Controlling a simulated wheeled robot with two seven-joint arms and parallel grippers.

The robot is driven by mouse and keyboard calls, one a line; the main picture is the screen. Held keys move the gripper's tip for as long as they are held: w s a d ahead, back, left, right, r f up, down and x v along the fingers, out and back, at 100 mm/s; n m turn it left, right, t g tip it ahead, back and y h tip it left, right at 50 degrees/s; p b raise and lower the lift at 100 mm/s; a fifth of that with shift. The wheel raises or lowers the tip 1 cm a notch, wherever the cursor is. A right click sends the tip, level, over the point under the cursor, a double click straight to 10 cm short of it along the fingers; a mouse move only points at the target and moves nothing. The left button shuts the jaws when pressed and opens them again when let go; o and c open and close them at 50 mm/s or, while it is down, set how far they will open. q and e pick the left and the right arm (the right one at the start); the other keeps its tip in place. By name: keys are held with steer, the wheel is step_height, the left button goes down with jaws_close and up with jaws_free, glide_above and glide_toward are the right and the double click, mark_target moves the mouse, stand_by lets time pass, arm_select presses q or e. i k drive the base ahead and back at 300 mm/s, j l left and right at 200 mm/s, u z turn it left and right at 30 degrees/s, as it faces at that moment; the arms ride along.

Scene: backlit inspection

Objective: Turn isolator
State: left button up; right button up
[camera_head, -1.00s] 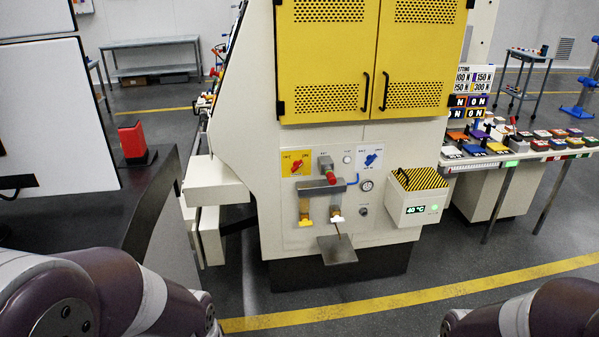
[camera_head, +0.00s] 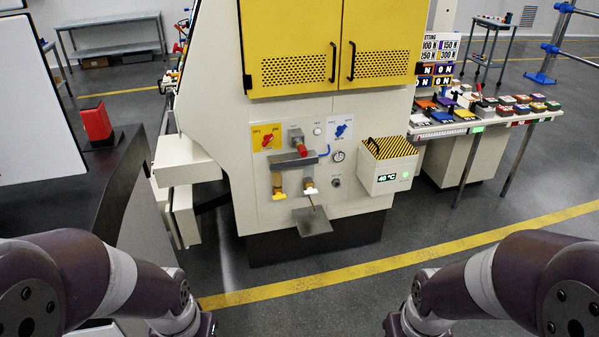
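The machine's front panel carries a red rotary handle on a yellow plate (camera_head: 267,140), which looks like the isolator. The handle sits tilted on the plate; its lettering is too small to read. To its right is a blue rotary handle on a white plate (camera_head: 341,130). Between them is a red-capped fitting (camera_head: 302,151) above a grey block. My two arms come in at the bottom left and bottom right, well short of the panel. The fingers of both grippers are out of the frame.
A white box with a striped lid and a "40 °C" display (camera_head: 388,178) juts out right of the panel. A small grey tray (camera_head: 312,222) sticks out below. A dark-sided bench with a red device (camera_head: 97,122) stands left. Clear floor with a yellow line lies in front.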

mark_target(267, 139)
steer(key=i+l, duration=0.5)
steer(key=i, duration=0.15)
steer(key=i+l, duration=0.45)
steer(key=i, duration=0.2)
steer(key=i+l, duration=0.5)
steer(key=i+u, duration=0.05)
steer(key=i, duration=0.05)
